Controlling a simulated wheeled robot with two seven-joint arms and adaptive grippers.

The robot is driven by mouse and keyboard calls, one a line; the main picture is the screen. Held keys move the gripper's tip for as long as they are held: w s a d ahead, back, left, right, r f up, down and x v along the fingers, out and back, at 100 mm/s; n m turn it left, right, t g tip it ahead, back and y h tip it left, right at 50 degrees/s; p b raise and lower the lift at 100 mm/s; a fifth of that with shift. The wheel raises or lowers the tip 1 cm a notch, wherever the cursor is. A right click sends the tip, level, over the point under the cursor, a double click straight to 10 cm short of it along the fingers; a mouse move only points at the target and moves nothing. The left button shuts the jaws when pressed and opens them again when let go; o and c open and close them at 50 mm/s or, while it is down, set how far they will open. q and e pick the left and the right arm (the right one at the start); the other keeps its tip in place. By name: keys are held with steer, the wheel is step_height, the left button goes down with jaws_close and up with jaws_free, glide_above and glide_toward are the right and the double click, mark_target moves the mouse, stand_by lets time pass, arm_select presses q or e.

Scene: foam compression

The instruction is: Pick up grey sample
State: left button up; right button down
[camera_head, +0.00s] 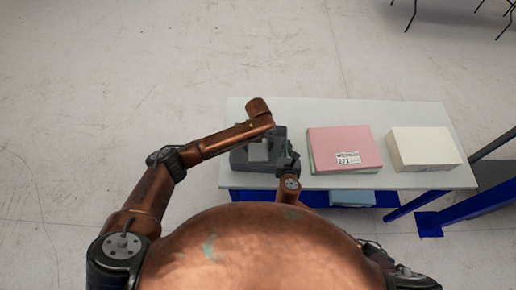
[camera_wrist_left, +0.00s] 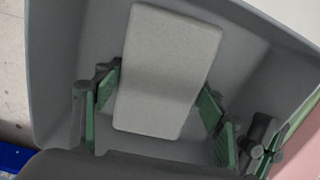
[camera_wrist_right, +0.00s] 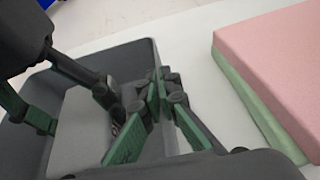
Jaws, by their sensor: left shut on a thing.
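The grey sample (camera_wrist_left: 168,50) is a pale grey flat block inside a dark grey bin (camera_wrist_left: 55,60). In the left wrist view my left gripper (camera_wrist_left: 157,92) has a green-padded finger at each side of it and is shut on it. In the right wrist view the sample (camera_wrist_right: 78,130) is partly hidden by the left fingers. My right gripper (camera_wrist_right: 162,95) is at the bin's right wall, its two green-padded fingers close together at the rim. Whether it grips the wall is unclear. In the head view the bin (camera_head: 240,160) stands at the table's left end.
A pink block (camera_head: 340,143) with a label lies on a green block (camera_head: 345,171) to the right of the bin. A cream block (camera_head: 425,146) is farther right on the white table (camera_head: 300,112). A blue item (camera_head: 352,198) shows below the table's front edge.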

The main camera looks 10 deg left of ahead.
mark_target(258, 146)
arm_select(q)
step_height(258, 146, up, 10)
stand_by(0.5)
arm_select(e)
steer(key=c, duration=2.1)
jaws_free()
steer(key=shift+s, duration=0.15)
steer(key=v, duration=1.1)
steer(key=shift+s+r, duration=0.25)
steer(key=shift+s, duration=0.05)
